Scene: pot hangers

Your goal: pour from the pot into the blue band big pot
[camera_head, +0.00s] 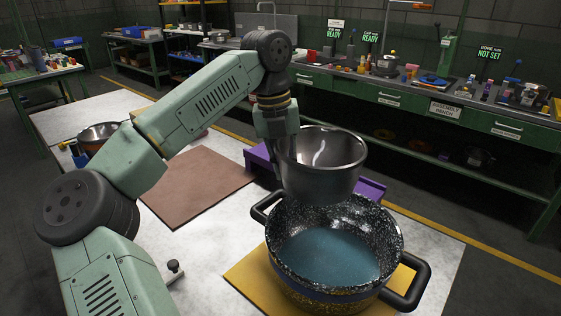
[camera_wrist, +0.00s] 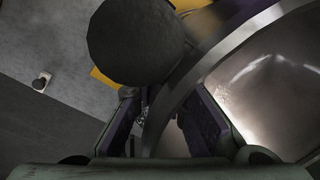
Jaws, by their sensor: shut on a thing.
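A bare metal pot (camera_head: 325,180) hangs in the air over the back part of the big pot, looking roughly upright. Its grey inside is partly visible and I cannot see any contents. My gripper (camera_wrist: 165,112) is shut on the metal pot's rim, with one finger on each side of the wall in the wrist view. The blue band big pot (camera_head: 322,294) is speckled black and white with two black handles and stands below. A flat blue surface shows inside it; I cannot tell whether it is liquid or lining.
The big pot stands on a yellow mat (camera_head: 245,281) on a pale table. A purple stand (camera_head: 371,190) is behind it. A brown mat (camera_head: 195,180) lies bare to the left, and another metal bowl-like pot (camera_head: 98,137) stands further left.

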